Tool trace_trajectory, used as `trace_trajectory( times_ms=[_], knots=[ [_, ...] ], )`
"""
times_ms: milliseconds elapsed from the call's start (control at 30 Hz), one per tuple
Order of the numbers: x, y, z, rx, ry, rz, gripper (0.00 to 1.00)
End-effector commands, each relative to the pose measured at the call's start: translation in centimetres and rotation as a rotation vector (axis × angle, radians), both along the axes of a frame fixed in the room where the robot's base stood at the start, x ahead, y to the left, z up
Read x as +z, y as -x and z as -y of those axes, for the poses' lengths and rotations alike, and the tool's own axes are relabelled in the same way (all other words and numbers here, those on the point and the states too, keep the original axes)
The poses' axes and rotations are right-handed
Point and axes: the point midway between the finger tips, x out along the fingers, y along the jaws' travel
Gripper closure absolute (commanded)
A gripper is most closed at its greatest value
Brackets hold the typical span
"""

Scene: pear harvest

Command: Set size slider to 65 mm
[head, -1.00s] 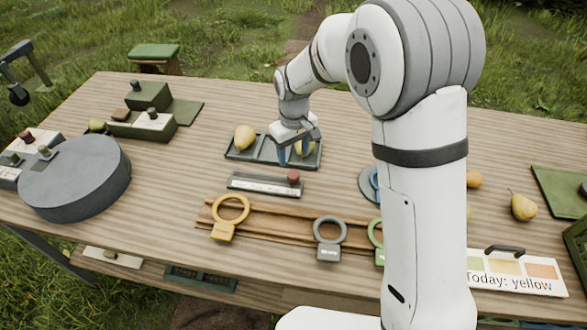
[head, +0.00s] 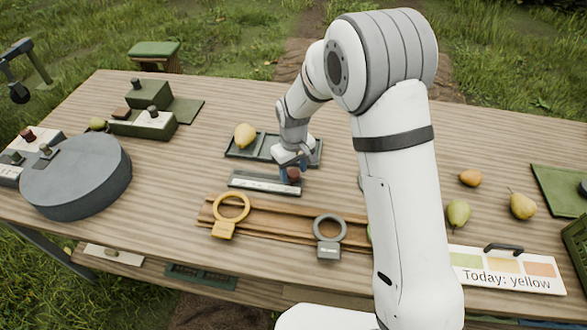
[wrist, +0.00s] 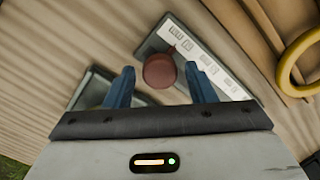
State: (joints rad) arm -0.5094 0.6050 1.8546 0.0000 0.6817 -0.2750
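The size slider (head: 262,183) is a grey bar with a white printed scale, lying on the table in front of the dark tray. Its dark red knob (head: 294,174) sits at the right end of the bar in the head view. The scale figures are too small to read. My gripper (head: 291,168) is down at the knob. In the wrist view the blue fingers (wrist: 159,72) are open on either side of the red knob (wrist: 159,70), with a gap visible on both sides. The slider's scale (wrist: 197,60) shows beyond and to the right of the knob.
The dark tray (head: 238,153) behind the slider holds a yellow pear (head: 245,136); my gripper partly covers its right side. In front lies a wooden rail with a yellow ring (head: 232,208) and a grey ring (head: 329,230). A "Today: yellow" board (head: 510,272) stands at right.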

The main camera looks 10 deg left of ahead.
Motion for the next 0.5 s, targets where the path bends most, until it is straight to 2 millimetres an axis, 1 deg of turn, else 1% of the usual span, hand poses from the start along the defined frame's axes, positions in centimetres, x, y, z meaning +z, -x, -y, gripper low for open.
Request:
trace_trajectory(
  times_ms=[33, 67, 500],
  knots=[
    [0.01, 0.00, 0.00, 0.000, 0.000, 0.000, 0.54],
    [0.01, 0.00, 0.00, 0.000, 0.000, 0.000, 0.57],
    [0.03, 0.01, 0.01, 0.000, 0.000, 0.000, 0.93]
  ],
)
